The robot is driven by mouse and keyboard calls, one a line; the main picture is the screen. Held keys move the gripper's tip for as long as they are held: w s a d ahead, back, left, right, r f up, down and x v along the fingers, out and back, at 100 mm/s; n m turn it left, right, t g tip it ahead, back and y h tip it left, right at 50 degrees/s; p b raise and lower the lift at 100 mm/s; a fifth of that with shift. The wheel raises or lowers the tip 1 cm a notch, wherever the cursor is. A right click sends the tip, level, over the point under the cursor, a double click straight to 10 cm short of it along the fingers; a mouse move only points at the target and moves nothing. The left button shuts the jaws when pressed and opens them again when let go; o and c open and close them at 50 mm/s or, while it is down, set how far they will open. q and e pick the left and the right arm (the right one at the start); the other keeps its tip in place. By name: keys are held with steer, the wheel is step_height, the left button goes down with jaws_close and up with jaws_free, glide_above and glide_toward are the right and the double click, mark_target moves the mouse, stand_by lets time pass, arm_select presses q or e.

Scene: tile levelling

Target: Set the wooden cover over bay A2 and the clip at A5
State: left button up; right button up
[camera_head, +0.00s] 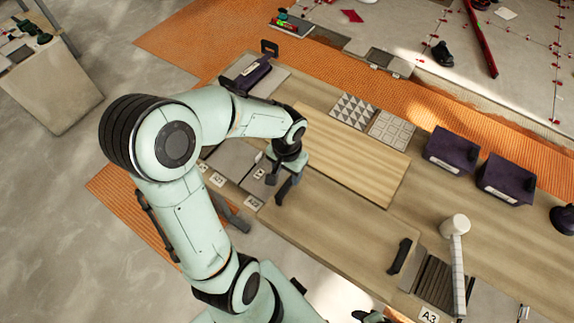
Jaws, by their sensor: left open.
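My left gripper (279,184) is open and points down over the bench's left part, beside small white labels (252,203) whose text is too small to read surely. Nothing shows between its fingers. A pale wooden board (345,158) lies flat on the bench to its right; I cannot tell whether this is the wooden cover. A black bar handle (400,256) stands on the wood farther right. The A3 label (428,315) is at the bottom, by a ribbed dark bay (436,281). I cannot pick out A2, A5 or the clip. My right gripper is not recognisable.
Two dark purple boxes (451,151) (506,179) stand at the right. A white-headed mallet (455,226) leans by the ribbed bay. Patterned tile samples (353,111) lie behind the board. My left arm hides part of the bench's left side.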

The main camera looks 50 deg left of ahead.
mark_target(287, 185)
arm_select(q)
step_height(287, 185, down, 10)
steer(key=shift+f+b, duration=0.1)
steer(key=shift+b, duration=0.7)
arm_select(e)
steer(key=shift+s+f, duration=1)
steer(key=shift+f, duration=0.15)
arm_select(q)
jaws_close()
